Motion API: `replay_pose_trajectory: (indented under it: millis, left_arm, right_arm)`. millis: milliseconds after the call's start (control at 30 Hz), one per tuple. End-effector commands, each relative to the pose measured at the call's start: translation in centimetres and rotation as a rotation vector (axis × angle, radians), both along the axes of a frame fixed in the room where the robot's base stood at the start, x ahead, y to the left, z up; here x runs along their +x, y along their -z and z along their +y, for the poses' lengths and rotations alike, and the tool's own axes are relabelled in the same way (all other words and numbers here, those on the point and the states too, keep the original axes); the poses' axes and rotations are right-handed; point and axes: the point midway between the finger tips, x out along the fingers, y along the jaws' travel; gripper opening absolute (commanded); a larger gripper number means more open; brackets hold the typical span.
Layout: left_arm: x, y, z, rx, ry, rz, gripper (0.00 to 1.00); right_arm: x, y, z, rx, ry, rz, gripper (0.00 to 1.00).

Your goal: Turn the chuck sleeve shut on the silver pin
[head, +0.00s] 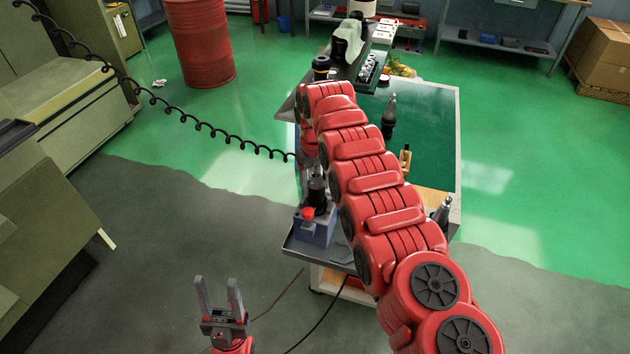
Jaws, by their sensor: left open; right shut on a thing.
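My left gripper (217,286) is open and empty, with its fingers pointing up, low in the picture over the floor and left of the cart. My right arm reaches from the bottom right across the cart and bends down at its far end. My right gripper (315,172) is small and partly hidden there, shut around the top of the dark chuck sleeve (317,192). The chuck stands upright on a blue-grey fixture (316,231) with a red knob (308,213), at the cart's left edge. I cannot make out the silver pin; the gripper and arm cover that spot.
A black coiled cable (200,126) hangs across to the cart from the left. A red drum (201,42) and cardboard boxes (607,58) stand farther back.

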Motion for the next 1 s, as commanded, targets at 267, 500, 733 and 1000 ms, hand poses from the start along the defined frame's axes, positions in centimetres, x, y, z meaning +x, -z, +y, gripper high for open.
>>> replay_pose_trajectory:
  millis: [267, 500, 733, 1000]
  left_arm:
    - [0.00, -0.97, 0.00, 0.000, 0.000, 0.000, 0.50]
    - [0.00, -1.09, 0.00, 0.000, 0.000, 0.000, 0.50]
    - [0.00, -1.08, 0.00, 0.000, 0.000, 0.000, 0.50]
    - [0.00, -1.07, 0.00, 0.000, 0.000, 0.000, 0.50]
  right_arm:
    - [0.17, -0.34, 0.01, 0.003, 0.101, -0.008, 0.06]
    - [0.14, -0.24, -0.01, 0.002, 0.126, -0.007, 0.06]
    - [0.11, -0.19, 0.00, 0.002, 0.127, -0.006, 0.06]
    - [0.06, -0.12, -0.01, 0.001, 0.126, -0.004, 0.74]
